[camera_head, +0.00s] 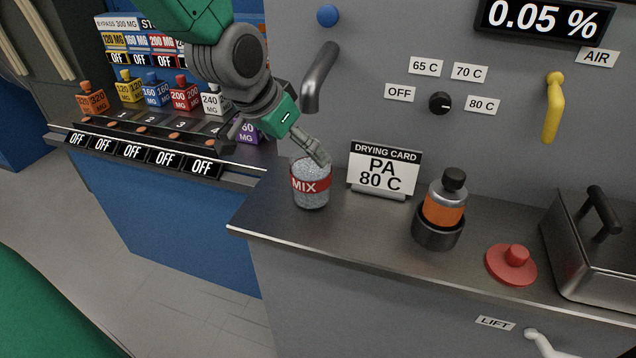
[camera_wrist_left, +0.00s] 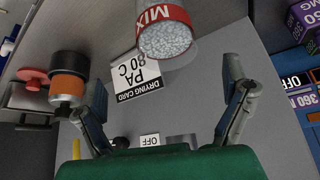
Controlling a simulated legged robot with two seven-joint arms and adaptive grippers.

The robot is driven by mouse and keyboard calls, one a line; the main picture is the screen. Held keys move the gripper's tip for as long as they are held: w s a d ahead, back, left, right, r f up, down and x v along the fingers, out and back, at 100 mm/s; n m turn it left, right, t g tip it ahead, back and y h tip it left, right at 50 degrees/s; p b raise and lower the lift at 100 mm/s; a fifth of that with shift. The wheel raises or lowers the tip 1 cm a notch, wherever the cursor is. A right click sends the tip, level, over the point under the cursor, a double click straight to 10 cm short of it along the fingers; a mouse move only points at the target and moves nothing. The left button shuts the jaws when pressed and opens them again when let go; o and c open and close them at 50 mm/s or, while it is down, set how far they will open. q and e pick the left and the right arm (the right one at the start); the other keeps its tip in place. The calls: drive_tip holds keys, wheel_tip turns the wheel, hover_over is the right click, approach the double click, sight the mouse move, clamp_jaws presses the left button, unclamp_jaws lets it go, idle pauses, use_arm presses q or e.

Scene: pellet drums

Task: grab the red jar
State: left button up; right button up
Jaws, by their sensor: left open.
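The red jar (camera_head: 185,97), labelled 200 MG, stands upright in the row of jars on the left ledge, between a blue jar (camera_head: 156,92) and a white jar (camera_head: 213,101). The wrist view does not show it. My left gripper (camera_head: 272,146) is open and empty, to the right of the red jar and apart from it. One finger is by the top of the clear MIX jar (camera_head: 311,186); I cannot tell whether they touch. In the left wrist view the MIX jar (camera_wrist_left: 165,38) appears beyond the open fingers (camera_wrist_left: 166,80). My right gripper is out of view.
Orange (camera_head: 92,100), yellow (camera_head: 129,88) and purple (camera_head: 248,129) jars share the ledge. On the grey counter stand a drying card (camera_head: 384,169), an orange-banded bottle (camera_head: 445,205) in a dark holder, a red lid (camera_head: 511,264) and a metal box (camera_head: 590,255).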

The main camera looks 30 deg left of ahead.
sight(299, 159)
use_arm(q)
drive_tip(key=x, duration=0.4)
drive_tip(key=shift+w+a+f, duration=0.25)
drive_tip(key=shift+a, duration=0.15)
drive_tip(key=shift+w+a+f, duration=0.15)
drive_tip(key=shift+a+f, duration=0.2)
drive_tip(key=shift+f, duration=0.15)
drive_tip(key=f, duration=0.1)
drive_tip(key=w+d+f, duration=0.1)
drive_tip(key=w+f, duration=0.1)
drive_tip(key=shift+w+d+f+b, duration=0.25)
drive_tip(key=shift+d+f+b, duration=0.05)
drive_tip(key=shift+f+b, duration=0.1)
drive_tip(key=shift+s+r, duration=0.1)
drive_tip(key=shift+a, duration=0.35)
drive_tip(key=c, duration=1.5)
